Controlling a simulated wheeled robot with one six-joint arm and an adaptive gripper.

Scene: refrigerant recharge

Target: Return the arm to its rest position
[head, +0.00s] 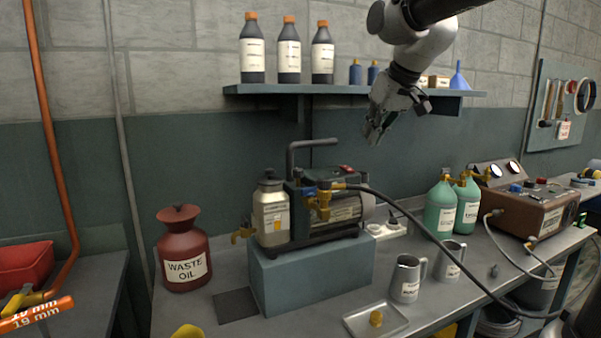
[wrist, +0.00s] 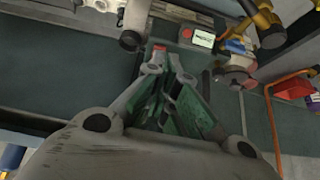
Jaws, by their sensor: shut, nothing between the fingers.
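My gripper (head: 377,130) hangs in the air in the head view, in front of the wall shelf and above the vacuum pump (head: 325,205). It points down and slightly left, with nothing held. In the wrist view my gripper (wrist: 160,52) shows its fingers drawn together at the tips. The pump sits on a blue-grey block on the bench, below the gripper and apart from it. My arm comes in from the top right of the head view.
The wall shelf (head: 300,89) holds several bottles close behind the gripper. A black hose (head: 430,230) arches from the pump to the right. Green jugs (head: 440,208), a gauge unit (head: 530,205), metal jugs (head: 407,278) and a waste oil can (head: 184,250) stand on the bench.

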